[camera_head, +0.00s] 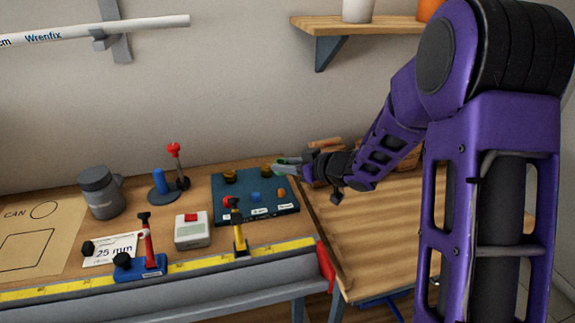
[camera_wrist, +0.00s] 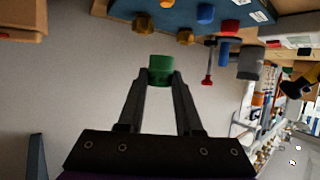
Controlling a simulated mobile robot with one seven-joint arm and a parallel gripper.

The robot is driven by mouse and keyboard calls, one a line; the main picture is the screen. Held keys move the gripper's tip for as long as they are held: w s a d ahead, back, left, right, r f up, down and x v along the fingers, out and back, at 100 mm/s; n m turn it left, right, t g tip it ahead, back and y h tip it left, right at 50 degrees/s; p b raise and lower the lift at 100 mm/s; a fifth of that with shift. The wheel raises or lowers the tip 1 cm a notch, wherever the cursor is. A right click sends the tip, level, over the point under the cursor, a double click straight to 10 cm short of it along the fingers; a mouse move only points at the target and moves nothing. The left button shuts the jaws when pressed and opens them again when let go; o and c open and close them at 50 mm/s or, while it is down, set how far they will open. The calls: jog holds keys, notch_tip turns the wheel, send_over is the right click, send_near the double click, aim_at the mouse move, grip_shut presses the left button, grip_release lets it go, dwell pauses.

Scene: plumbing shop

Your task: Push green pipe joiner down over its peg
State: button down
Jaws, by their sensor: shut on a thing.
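My gripper (camera_head: 281,166) reaches in from the right, over the back right corner of the dark blue peg board (camera_head: 232,213). It is shut on the green pipe joiner (camera_wrist: 160,70), held between the fingertips in the wrist view. In the wrist view the board (camera_wrist: 180,12) is at the top, apart from the joiner. I cannot tell which peg is the green joiner's.
A blue cylinder (camera_head: 159,182) and a red-topped stand (camera_head: 174,150) are left of the board. A grey mug (camera_head: 100,193), a small white box (camera_head: 192,230) and a yellow-handled tool (camera_head: 238,228) stand on the bench. Wooden pieces (camera_head: 325,144) lie behind my gripper.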

jog(key=b, duration=0.5)
send_over(285, 198)
jog(key=shift+f, duration=2.45)
jog(key=shift+d+r+p, duration=0.1)
jog(key=shift+p, duration=0.8)
jog(key=shift+f, duration=0.3)
jog(key=shift+f+b, duration=0.85)
jog(key=shift+f, duration=0.1)
jog(key=c, duration=0.5)
grip_release()
